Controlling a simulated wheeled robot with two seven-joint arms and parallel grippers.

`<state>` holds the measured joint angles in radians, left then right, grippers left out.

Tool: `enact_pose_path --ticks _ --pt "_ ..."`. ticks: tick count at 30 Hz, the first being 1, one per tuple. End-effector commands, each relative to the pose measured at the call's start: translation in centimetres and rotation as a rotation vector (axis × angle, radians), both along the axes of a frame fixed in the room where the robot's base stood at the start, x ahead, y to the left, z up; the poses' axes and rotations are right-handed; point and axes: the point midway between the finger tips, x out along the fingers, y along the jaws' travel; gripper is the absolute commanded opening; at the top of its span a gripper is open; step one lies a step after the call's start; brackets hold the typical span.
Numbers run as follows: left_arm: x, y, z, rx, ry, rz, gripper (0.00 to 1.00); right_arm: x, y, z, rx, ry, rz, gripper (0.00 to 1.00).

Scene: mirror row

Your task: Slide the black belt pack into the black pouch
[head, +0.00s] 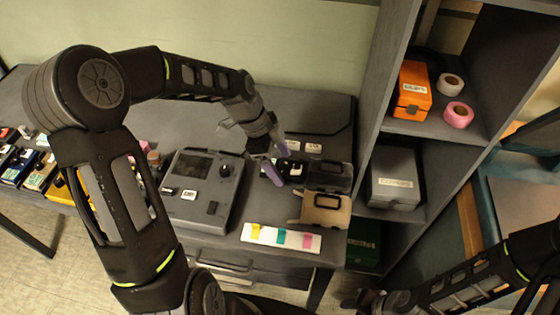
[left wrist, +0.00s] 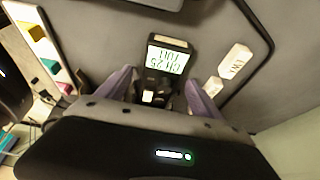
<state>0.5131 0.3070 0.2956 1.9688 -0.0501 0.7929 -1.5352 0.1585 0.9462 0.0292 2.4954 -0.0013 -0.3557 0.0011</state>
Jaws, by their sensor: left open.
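The black belt pack (head: 294,168) lies on the dark table, right of the grey console. In the left wrist view the belt pack (left wrist: 168,58) shows a lit label and lies between my purple fingertips. My left gripper (head: 279,161) is open, with a finger on either side of the pack; contact cannot be told.
A beige tray (head: 305,214) with a black frame lies in front of the holder. A white strip with coloured tabs (head: 282,238) lies at the table's front edge. The grey console (head: 203,187) stands left. A shelf unit (head: 378,120) bounds the right. Two white tags (head: 313,147) lie behind.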

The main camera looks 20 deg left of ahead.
Motion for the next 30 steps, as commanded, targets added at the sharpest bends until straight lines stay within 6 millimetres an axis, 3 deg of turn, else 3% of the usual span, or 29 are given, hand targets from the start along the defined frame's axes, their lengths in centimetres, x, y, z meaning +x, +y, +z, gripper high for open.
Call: enact_pose_path --ticks 5,18,30 --pt "0.0 0.6 1.2 0.002 -0.003 0.002 0.76 0.0 0.0 -0.1 0.000 0.000 0.000 0.36" --pt "-0.6 2.8 6.9 0.001 -0.003 0.000 0.76 0.0 0.0 -0.6 0.000 0.000 0.000 0.36" --pt "-0.7 2.9 7.2 0.000 -0.001 0.000 0.76 0.0 0.0 -0.6 0.000 0.000 0.000 0.36"
